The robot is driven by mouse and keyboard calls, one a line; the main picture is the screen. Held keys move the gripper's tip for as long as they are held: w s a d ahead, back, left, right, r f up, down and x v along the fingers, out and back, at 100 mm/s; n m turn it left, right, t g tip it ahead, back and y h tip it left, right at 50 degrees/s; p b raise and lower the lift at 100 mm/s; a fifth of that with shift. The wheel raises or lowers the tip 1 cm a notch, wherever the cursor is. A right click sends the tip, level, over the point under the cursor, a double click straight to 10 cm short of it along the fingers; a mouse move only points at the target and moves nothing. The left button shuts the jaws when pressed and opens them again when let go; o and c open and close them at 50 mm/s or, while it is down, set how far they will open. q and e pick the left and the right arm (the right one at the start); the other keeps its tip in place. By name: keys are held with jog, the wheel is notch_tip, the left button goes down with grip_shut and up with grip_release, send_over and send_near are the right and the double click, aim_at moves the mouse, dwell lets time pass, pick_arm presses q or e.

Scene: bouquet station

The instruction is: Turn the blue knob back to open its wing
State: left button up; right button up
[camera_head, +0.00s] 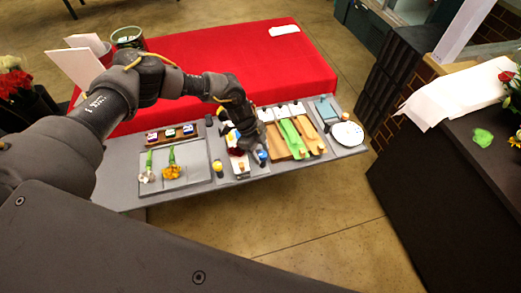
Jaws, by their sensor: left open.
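A small blue knob (262,156) stands near the front edge of the grey table, at the right of a small pale board (238,164). A yellow-topped knob (218,168) with some blue stands at the board's left. My left arm reaches in from the left, and its open left gripper (245,148) points down over the board, close beside the blue knob. I cannot tell whether a finger touches the knob. The gripper hides much of the board and any wing there; a dark red and white patch shows beside it. My right gripper is not in view.
A tray (205,185) with a white and a yellow flower lies left on the grey table (290,166). Green and tan strips (293,138) and a white plate (347,134) lie right. A red surface (240,55) is behind. A dark counter (430,195) stands far right.

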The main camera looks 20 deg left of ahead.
pick_arm(q)
jog(key=c, duration=1)
jog(key=shift+o, duration=0.2)
jog(key=shift+f+b, duration=0.2)
jog(key=shift+b, duration=0.4)
jog(key=m+g+b, duration=0.1)
jog(key=m+b, duration=0.2)
jog(key=b, duration=0.2)
jog(key=m+g+y+b, duration=0.1)
jog(key=m+b, duration=0.3)
jog(key=b, duration=0.1)
jog(key=m+g+y+b, duration=0.1)
jog(key=m+b, duration=0.2)
jog(key=b, duration=0.2)
jog(key=shift+w+d, duration=0.3)
jog(key=shift+w, duration=0.05)
jog(key=m+y+b, duration=0.1)
jog(key=m, duration=0.2)
jog(key=shift+d+r, duration=0.1)
jog(key=shift+r, duration=0.05)
jog(key=m+y, duration=0.1)
jog(key=m, duration=0.1)
jog(key=m+y, duration=0.1)
jog(key=m, duration=0.2)
jog(key=shift+d+r+g+b, duration=0.1)
jog(key=shift+d+g+b, duration=0.05)
jog(key=shift+g+b, duration=0.2)
jog(key=shift+m, duration=0.3)
jog(key=o, duration=1)
jog(key=shift+c, duration=0.2)
